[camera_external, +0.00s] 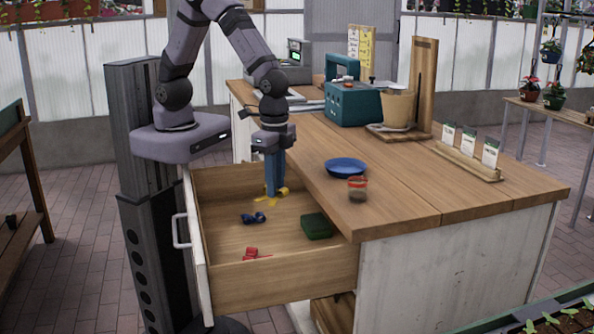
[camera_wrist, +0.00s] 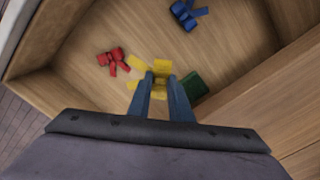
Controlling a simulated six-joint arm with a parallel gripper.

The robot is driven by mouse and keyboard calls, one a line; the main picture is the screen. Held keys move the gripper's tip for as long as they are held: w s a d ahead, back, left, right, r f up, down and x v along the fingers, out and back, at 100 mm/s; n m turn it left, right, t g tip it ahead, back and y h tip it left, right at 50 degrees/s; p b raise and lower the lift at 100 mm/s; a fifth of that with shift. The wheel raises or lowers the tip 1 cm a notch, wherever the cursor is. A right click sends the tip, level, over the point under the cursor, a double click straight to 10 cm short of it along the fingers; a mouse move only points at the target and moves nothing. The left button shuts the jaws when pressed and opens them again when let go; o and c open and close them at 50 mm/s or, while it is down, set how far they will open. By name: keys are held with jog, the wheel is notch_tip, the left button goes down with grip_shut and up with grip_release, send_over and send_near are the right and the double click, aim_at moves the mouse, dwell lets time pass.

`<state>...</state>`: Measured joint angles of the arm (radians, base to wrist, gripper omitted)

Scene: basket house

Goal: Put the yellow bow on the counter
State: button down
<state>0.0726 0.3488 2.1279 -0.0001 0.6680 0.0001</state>
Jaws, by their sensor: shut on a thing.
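The yellow bow (camera_external: 266,199) is in the open wooden drawer, at its far end in the outside view. My gripper (camera_external: 275,190) reaches down into the drawer with its blue fingers shut on the bow. In the wrist view the yellow bow (camera_wrist: 150,70) shows between and beyond the fingertips (camera_wrist: 161,80), and part of it is hidden by them. The bow is at or close to the drawer floor; I cannot tell if it touches. The wooden counter (camera_external: 400,215) is right of the drawer and higher than it.
The drawer (camera_external: 235,240) also holds a blue bow (camera_external: 253,218), a red bow (camera_external: 254,255) and a green box (camera_external: 316,226). The counter's front right is clear.

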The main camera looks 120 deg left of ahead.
aim_at(261, 235)
jog(key=s+f+m, duration=0.1)
jog(key=m, duration=0.1)
jog(key=s+m, duration=0.2)
jog(key=m, duration=0.1)
jog(key=s+f+m, duration=0.1)
jog(key=m, duration=0.2)
jog(key=shift+s+d+f, duration=0.15)
jog(key=shift+s+f, duration=0.2)
jog(key=shift+f+p, duration=0.4)
jog(key=shift+f, duration=4.4)
jog(key=shift+f, duration=0.3)
jog(key=c, duration=1.6)
grip_release()
